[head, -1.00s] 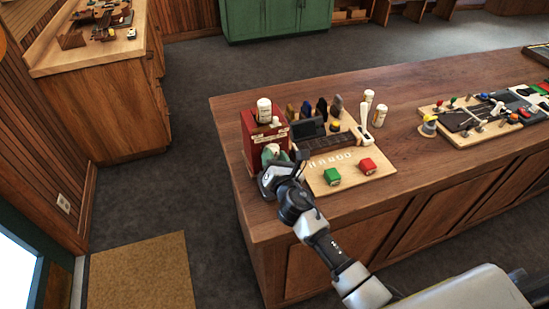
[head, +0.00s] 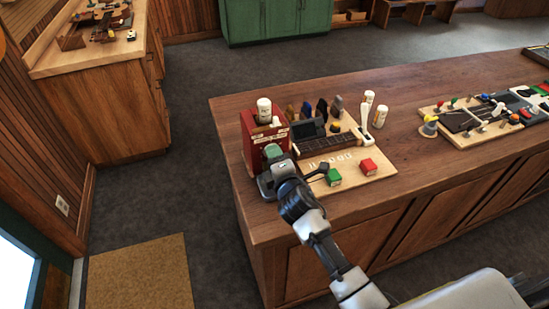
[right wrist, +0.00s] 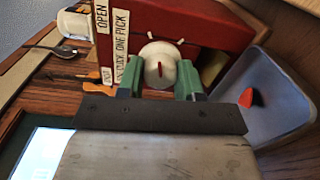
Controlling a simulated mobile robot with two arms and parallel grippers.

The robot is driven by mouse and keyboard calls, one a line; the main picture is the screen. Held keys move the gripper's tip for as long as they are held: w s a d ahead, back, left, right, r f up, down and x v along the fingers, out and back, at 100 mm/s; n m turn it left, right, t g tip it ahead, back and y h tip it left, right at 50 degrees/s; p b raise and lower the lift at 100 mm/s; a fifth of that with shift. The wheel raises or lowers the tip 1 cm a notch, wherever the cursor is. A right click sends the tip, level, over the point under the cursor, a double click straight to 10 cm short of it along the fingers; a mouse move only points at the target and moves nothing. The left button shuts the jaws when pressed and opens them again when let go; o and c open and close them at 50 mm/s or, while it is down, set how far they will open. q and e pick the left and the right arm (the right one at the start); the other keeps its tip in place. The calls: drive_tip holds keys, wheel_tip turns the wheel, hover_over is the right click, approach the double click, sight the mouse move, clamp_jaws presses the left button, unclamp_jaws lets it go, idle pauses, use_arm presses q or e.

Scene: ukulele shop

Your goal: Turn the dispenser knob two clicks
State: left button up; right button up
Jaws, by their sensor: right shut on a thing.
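The red dispenser box (head: 258,128) stands at the left end of the wooden counter. In the right wrist view the dispenser (right wrist: 195,22) fills the top, with white labels reading "OPEN" and "ONE PICK". Its round white knob (right wrist: 157,66) bears a red mark that looks close to upright in that view. My right gripper (right wrist: 158,84) has its green fingers on both sides of the knob, shut on it. In the head view the right gripper (head: 272,156) covers the dispenser's front, hiding the knob. A grey tray (right wrist: 283,95) beside the dispenser holds a red pick (right wrist: 250,97). My left gripper is not seen.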

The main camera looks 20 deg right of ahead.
drive_tip(key=m, duration=0.4)
drive_tip(key=shift+d, duration=0.1)
drive_tip(key=m, duration=0.4)
drive_tip(key=shift+m+y, duration=0.3)
idle(0.4)
drive_tip(key=o, duration=0.9)
drive_tip(key=s, duration=0.3)
drive_tip(key=s+b, duration=0.1)
drive_tip(key=s, duration=0.3)
drive_tip(key=s+b, duration=0.1)
drive_tip(key=s, duration=0.2)
drive_tip(key=shift+s+d+r, duration=0.15)
drive_tip(key=shift+s+d, duration=0.15)
drive_tip(key=shift+s, duration=0.1)
